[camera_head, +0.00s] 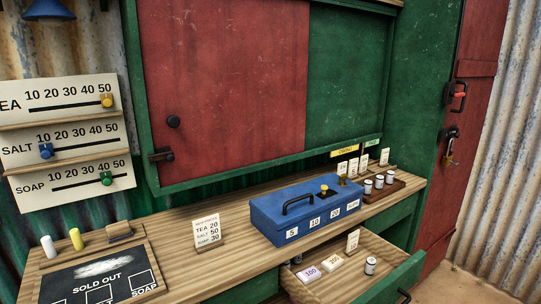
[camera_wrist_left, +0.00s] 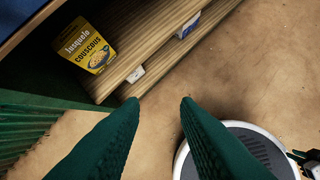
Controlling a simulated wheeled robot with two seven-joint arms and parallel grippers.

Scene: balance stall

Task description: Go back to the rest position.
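My left gripper (camera_wrist_left: 161,101) shows in the left wrist view as two green fingers spread apart. Nothing is between them, and they point over the bare floor. Neither gripper shows in the head view.
An open drawer (camera_head: 392,291) sticks out below the wooden counter (camera_head: 240,254), which carries a blue cash box (camera_head: 270,222) and a chalkboard (camera_head: 70,290). A yellow couscous packet (camera_wrist_left: 85,45) sits on low wooden shelves (camera_wrist_left: 150,50) beyond my left fingers. Open floor (camera_wrist_left: 260,70) lies to the right.

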